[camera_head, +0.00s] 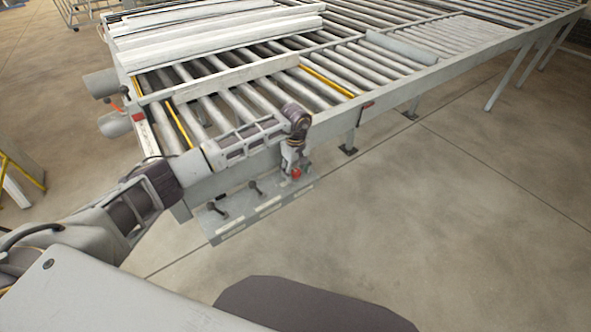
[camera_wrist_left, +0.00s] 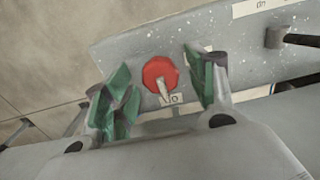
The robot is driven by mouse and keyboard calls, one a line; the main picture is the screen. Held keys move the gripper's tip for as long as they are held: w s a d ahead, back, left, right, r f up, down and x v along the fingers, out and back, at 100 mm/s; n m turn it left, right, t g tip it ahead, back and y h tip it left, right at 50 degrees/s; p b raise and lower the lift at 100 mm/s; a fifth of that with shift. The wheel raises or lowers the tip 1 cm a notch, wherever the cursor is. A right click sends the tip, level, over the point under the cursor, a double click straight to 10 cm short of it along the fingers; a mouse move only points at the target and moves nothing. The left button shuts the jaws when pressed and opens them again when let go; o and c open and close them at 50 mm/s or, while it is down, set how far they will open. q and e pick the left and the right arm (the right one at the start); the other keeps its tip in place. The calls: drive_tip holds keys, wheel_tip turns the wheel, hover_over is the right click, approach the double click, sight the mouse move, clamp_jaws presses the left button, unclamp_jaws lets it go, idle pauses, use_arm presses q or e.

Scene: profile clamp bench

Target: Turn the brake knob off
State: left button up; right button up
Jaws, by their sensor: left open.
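The brake knob (camera_wrist_left: 158,73) is a red disc with a pale pointer, mounted on a grey control panel (camera_wrist_left: 125,50). In the left wrist view it lies between the two green-padded fingers of my left gripper (camera_wrist_left: 162,92); contact with them cannot be told. The pointer slants toward a small, partly hidden label. In the head view the red knob (camera_head: 296,173) shows just below my left gripper (camera_head: 291,166), at the right end of the panel (camera_head: 236,226). My left gripper is open and points down at the panel. My right gripper is not in view.
Black-knobbed levers (camera_head: 255,190) stand on the panel left of the red knob. Behind it is a roller conveyor (camera_head: 240,100) carrying long pale profiles (camera_head: 210,35). The conveyor's side rail (camera_head: 385,95) runs close behind my gripper. The floor (camera_head: 440,210) to the right is clear.

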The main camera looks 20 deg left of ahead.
use_arm(q)
drive_tip(key=shift+c, duration=0.2)
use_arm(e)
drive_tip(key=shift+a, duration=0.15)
use_arm(q)
drive_tip(key=c, duration=1)
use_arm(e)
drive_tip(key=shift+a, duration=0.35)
